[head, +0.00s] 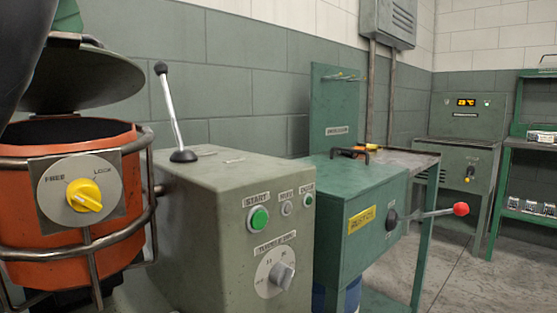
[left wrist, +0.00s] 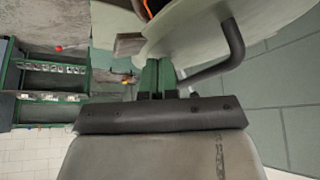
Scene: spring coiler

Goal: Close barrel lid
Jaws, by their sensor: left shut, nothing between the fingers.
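The orange barrel (head: 90,258) stands at the left of the head view, its dark mouth open. Its grey round lid (head: 85,82) is raised and tilted above the mouth. In the left wrist view the pale lid (left wrist: 190,30) fills the upper right, with a dark bent handle bar (left wrist: 235,45) on it. My left gripper has green fingers (left wrist: 157,75), which are shut and empty, close beside the lid and handle. In the head view its green part (head: 68,15) shows at the lid's upper edge, partly cut off. My right gripper is in neither view.
A metal guard rail (head: 145,140) rings the barrel, with a yellow FREE/LOCK knob (head: 84,195) in front. A grey control box (head: 225,210) with an upright black-knobbed lever (head: 170,110) stands right beside it. A green machine (head: 365,205) with a red-knobbed lever is further right.

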